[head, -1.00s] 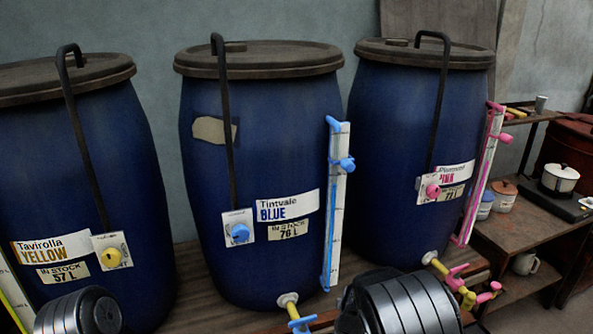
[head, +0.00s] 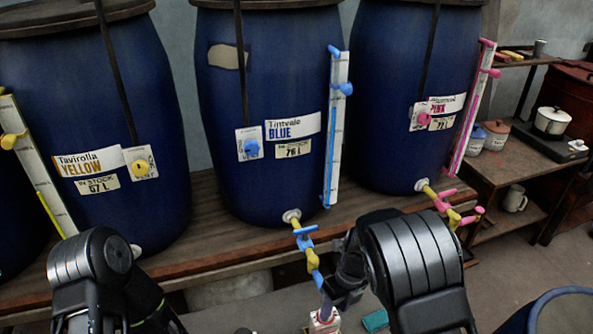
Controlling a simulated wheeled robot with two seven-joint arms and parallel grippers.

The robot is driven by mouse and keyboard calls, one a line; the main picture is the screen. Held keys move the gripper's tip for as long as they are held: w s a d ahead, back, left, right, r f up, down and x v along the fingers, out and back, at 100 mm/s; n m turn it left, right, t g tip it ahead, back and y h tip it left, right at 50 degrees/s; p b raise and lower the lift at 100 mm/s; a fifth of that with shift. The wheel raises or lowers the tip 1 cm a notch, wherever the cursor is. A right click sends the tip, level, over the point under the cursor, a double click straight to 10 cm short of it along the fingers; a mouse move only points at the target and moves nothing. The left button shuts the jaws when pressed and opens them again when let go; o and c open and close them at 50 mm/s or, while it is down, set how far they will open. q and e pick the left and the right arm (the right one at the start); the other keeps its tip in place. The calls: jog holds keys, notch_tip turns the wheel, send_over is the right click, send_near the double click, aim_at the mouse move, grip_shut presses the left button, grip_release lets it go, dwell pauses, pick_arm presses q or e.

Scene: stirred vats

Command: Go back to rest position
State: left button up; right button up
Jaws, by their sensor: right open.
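My right arm (head: 415,265) comes in at the lower right. Its dark gripper (head: 326,314) reaches down below the blue vat's tap (head: 306,240), near the bottom edge of the head view. It is open, and its tips are small and partly cut off. I cannot tell whether it touches the pale, red-marked thing there. My left arm (head: 95,270) shows at the lower left; its gripper is out of view. The yellow vat (head: 110,110), blue vat (head: 265,90) and pink vat (head: 405,80) stand upright in a row on a wooden bench (head: 240,248).
The pink tap (head: 447,202) juts out near my right arm. A side shelf (head: 510,165) at the right holds a white pot (head: 551,121), small jars and a mug (head: 514,198). A blue-rimmed container (head: 565,312) is at the lower right. A teal block (head: 375,320) lies below.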

jog(key=s+d+f+n+t+h, duration=0.1)
jog(key=s+f+n, duration=0.45)
jog(key=n, duration=0.65)
jog(key=s+d+f+n+t, duration=0.1)
jog(key=s+f+n, duration=0.4)
jog(key=n, duration=0.6)
jog(key=s+a+f+n+y, duration=0.1)
jog(key=s+a+n, duration=0.1)
jog(key=s, duration=0.5)
jog(key=s+a+f+n+g+y, duration=0.1)
jog(key=s+a+n+y, duration=0.1)
jog(key=s, duration=0.5)
jog(key=shift+s+a+f+n, duration=0.2)
jog(key=shift+n, duration=0.3)
